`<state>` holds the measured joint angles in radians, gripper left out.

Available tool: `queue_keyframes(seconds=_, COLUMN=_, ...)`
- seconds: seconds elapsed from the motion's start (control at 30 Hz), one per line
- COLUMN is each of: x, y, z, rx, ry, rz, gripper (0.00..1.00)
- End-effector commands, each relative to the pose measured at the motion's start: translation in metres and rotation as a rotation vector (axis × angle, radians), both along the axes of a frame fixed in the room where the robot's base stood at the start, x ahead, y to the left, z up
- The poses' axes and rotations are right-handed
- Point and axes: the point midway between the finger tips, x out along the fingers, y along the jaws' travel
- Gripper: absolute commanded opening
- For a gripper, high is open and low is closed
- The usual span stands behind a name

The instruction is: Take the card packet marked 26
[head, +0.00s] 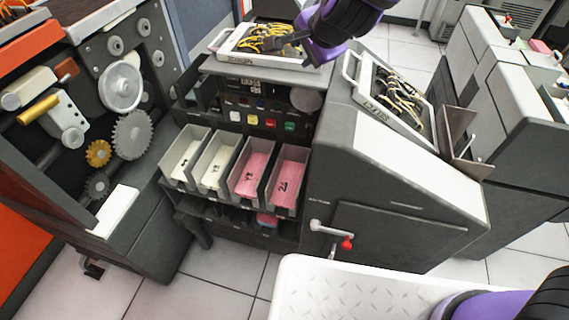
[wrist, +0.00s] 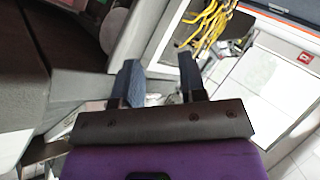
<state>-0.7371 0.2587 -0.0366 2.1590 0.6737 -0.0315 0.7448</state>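Four bins hold card packets with handwritten numbers too small to read surely. The rightmost packet (head: 284,184) is pink with a dark mark that could be a number in the twenties. Beside it is another pink packet (head: 253,174). Two cream packets lie to the left, the outer one (head: 187,163) and the inner one (head: 216,166). My gripper (head: 275,43) is above and behind the bins, over a wired panel, far from the packets. In the wrist view my gripper (wrist: 160,76) has its two fingers apart with nothing between them. No packet shows there.
A wired panel (head: 237,57) with yellow cables lies under my gripper. Another wired panel (head: 359,95) rests on the grey machine (head: 341,150) right of the bins. A machine with gears (head: 131,135) stands left.

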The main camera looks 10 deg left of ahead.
Motion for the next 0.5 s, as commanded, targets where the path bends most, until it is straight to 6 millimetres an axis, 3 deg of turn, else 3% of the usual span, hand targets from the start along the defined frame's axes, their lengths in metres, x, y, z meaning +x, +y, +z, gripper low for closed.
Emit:
queue_keyframes(seconds=0.03, x=-0.002, y=0.021, z=-0.021, rx=0.011, ry=0.014, rz=-0.022, gripper=0.38)
queue_keyframes(seconds=0.2, x=-0.011, y=0.078, z=-0.08, rx=0.061, ry=0.035, rz=-0.138, gripper=0.38)
queue_keyframes(seconds=0.37, x=-0.028, y=0.118, z=-0.135, rx=0.094, ry=0.036, rz=-0.237, gripper=0.38)
queue_keyframes(seconds=0.5, x=-0.052, y=0.147, z=-0.192, rx=0.114, ry=0.024, rz=-0.331, gripper=0.38)
